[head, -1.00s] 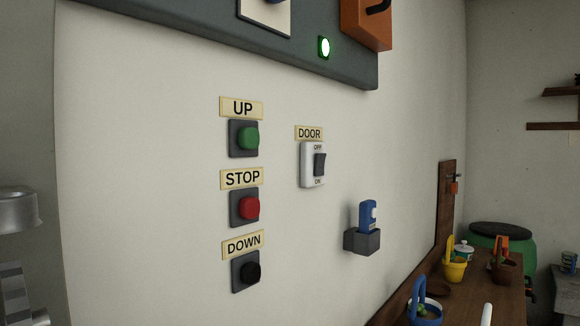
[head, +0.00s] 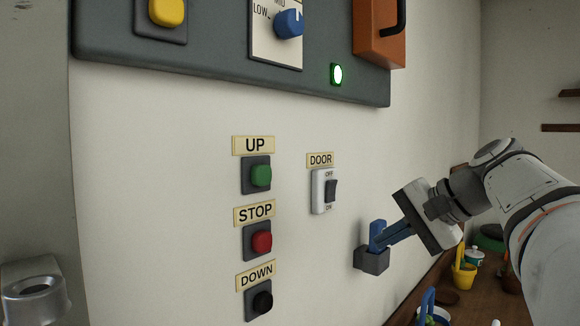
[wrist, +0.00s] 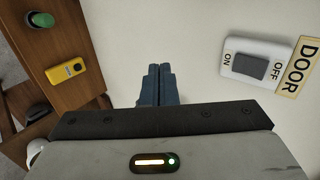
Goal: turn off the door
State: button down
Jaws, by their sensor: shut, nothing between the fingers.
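The door switch (head: 325,191) is a white plate with a dark rocker on the wall, under a "DOOR" label (head: 320,160), with OFF printed above and ON below. In the wrist view the switch (wrist: 250,66) lies at the upper right, turned on its side. My gripper (head: 380,241) is shut and empty, to the right of and below the switch, apart from it. In the head view its blue fingers overlap the blue item in the grey wall holder; I cannot tell if they touch. In the wrist view the fingers (wrist: 156,84) are together at the centre.
UP (head: 261,175), STOP (head: 261,242) and DOWN (head: 262,302) buttons are left of the switch. A grey panel (head: 215,65) with a lit green lamp (head: 338,75) is above. The grey holder (head: 372,261) is below right. The wall around the switch is clear.

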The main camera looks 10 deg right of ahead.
jog(key=d+r+t+y+p, duration=0.1)
jog(key=d+r, duration=0.3)
jog(key=r, duration=0.8)
jog(key=shift+s+d+r+t+y, duration=0.2)
jog(key=shift+s+r+t+y, duration=0.1)
jog(key=shift+t, duration=0.1)
jog(key=p, duration=0.3)
send_near(335, 180)
jog(key=x, duration=0.4)
jog(key=f+x, duration=0.1)
jog(key=shift+a+f, duration=0.2)
jog(key=shift+f, duration=0.05)
jog(key=shift+w+a, duration=0.25)
jog(key=shift+w, duration=0.05)
jog(key=shift+w+a+r, duration=0.1)
jog(key=shift+w+a, duration=0.15)
jog(key=shift+w, duration=0.05)
jog(key=shift+r+p, duration=0.1)
jog(key=shift+p, duration=0.25)
